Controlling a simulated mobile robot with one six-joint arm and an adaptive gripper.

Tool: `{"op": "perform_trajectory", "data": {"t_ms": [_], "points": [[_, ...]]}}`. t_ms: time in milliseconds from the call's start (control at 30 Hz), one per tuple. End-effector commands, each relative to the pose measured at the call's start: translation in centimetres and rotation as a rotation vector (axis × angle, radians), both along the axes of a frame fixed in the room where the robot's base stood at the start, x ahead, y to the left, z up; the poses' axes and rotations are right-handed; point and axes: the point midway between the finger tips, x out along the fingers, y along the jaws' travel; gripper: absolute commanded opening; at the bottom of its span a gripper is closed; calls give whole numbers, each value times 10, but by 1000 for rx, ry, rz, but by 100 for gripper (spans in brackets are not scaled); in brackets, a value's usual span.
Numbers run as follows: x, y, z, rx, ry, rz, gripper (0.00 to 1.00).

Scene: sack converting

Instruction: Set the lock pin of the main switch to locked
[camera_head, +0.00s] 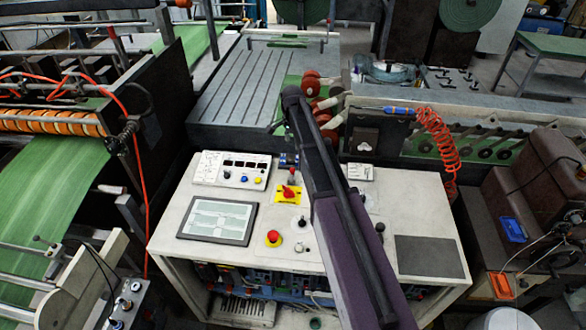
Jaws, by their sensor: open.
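A red rotary handle on a yellow plate (289,194), which looks like the main switch, sits on the white control console's top, just left of my arm. A lock pin cannot be made out at this size. A small upright piece with red on it (292,174) stands directly behind the plate. My dark arm link crosses the console from the lower right up to the back and covers part of the top beside the switch. My gripper cannot be made out anywhere in the view.
A grooved grey table (262,83) lies behind. An orange coiled hose (436,140) hangs at the right; green web (45,190) runs at the left.

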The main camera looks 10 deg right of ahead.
Motion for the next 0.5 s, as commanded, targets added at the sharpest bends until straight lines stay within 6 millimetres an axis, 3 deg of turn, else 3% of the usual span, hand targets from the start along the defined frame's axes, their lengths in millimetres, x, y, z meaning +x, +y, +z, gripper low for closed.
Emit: {"op": "perform_trajectory", "data": {"t_ms": [500], "points": [[0,-1,-34,0,0,-1,65]]}}
